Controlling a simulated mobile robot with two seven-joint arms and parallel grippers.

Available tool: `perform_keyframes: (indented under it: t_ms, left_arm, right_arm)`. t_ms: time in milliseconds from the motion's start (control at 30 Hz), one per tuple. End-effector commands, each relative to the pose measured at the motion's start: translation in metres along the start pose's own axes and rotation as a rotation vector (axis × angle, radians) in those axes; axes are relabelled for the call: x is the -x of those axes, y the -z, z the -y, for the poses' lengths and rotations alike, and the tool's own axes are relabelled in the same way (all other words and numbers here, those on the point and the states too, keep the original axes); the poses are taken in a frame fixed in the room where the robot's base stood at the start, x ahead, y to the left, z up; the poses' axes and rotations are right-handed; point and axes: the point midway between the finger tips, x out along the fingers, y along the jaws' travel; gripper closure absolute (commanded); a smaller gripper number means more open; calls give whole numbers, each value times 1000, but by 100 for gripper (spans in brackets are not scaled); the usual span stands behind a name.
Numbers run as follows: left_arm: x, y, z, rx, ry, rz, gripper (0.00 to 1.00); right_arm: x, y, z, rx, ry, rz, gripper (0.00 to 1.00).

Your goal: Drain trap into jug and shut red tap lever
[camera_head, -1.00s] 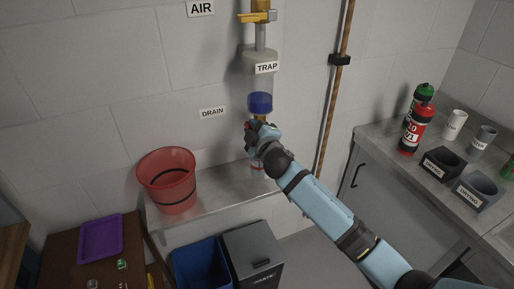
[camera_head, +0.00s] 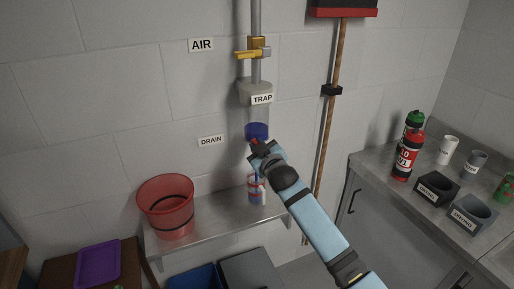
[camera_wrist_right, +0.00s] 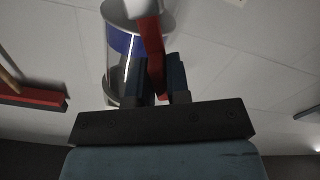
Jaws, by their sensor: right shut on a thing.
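The trap (camera_head: 259,112) is a clear cylinder on the wall pipe, with blue liquid at its bottom. My right gripper (camera_head: 256,147) is just below it, shut on the red tap lever (camera_wrist_right: 152,45), which shows between the fingers (camera_wrist_right: 160,80) in the right wrist view. The trap (camera_wrist_right: 123,50) also shows there, with a blue band. Below the gripper, a container with blue and red on it (camera_head: 256,190), apparently the jug, stands on the metal shelf. My arm partly hides the tap. My left gripper is out of view.
A red bucket (camera_head: 167,208) stands on the left of the shelf (camera_head: 215,203). A broom (camera_head: 331,120) hangs right of the trap. The right counter (camera_head: 385,165) holds red bottles, cups and dark bins. A yellow valve (camera_head: 252,52) is above the trap.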

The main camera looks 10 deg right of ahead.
Motion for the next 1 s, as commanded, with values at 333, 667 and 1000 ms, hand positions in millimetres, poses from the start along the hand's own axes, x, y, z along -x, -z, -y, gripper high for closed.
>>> perform_keyframes:
  t_ms: [333, 667, 1000]
  left_arm:
    - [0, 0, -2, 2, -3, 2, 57]
    - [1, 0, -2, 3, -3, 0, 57]
    - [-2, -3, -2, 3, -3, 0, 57]
  right_arm:
    - [0, 0, 0, -7, 0, -1, 100]
    - [0, 0, -1, -6, 0, -1, 62]
    - [23, -2, 0, -6, 0, 0, 62]
